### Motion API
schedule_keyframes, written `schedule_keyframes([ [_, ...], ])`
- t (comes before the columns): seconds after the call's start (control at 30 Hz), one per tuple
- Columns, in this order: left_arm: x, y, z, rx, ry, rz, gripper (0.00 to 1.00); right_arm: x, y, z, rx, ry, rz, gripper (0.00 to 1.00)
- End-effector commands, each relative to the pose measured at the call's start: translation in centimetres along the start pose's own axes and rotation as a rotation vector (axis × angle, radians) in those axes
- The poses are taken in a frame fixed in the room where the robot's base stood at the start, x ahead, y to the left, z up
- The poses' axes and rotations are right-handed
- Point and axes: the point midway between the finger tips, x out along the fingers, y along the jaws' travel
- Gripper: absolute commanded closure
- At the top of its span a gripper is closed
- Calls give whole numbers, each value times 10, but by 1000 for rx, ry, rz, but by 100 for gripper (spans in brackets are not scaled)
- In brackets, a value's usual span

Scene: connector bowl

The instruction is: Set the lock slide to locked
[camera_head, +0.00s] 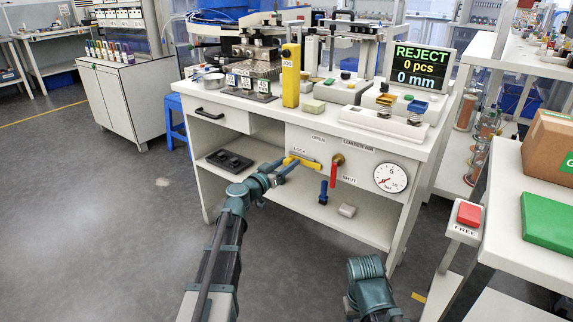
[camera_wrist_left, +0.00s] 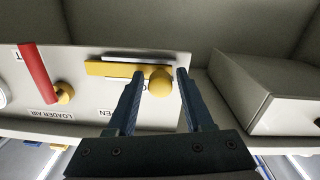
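The lock slide is a yellow bar (camera_head: 304,162) on the front panel of the white bench, beside the LOCK label. In the left wrist view the yellow bar (camera_wrist_left: 112,69) is level, with a round yellow knob (camera_wrist_left: 160,83) near its right end. My left gripper (camera_head: 283,168) is at the slide's left end in the head view. In the left wrist view my left gripper (camera_wrist_left: 158,82) is open, with the knob between its fingertips and a gap on each side. The fingers partly hide the panel lettering.
A red lever (camera_head: 334,172) is to the right of the slide, and a gauge (camera_head: 391,178) is farther right. A dark tray (camera_head: 229,160) lies on the shelf at left. In the left wrist view a grey drawer-like box (camera_wrist_left: 265,92) is close to the right finger.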

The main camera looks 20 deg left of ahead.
Motion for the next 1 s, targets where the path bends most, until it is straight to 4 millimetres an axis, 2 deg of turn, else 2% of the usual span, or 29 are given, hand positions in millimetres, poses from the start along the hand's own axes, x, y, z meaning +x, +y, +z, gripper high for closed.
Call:
schedule_keyframes([
  [0.03, 0, 0, 0, 0, 0, 0, 60, 0, 0, 0, 0, 0, 0, 50],
  [0.27, 0, 0, 0, 0, 0, 0, 100, 0, 0, 0, 0, 0, 0, 50],
  [1.0, 0, 0, 0, 0, 0, 0, 100, 0, 0, 0, 0, 0, 0, 50],
])
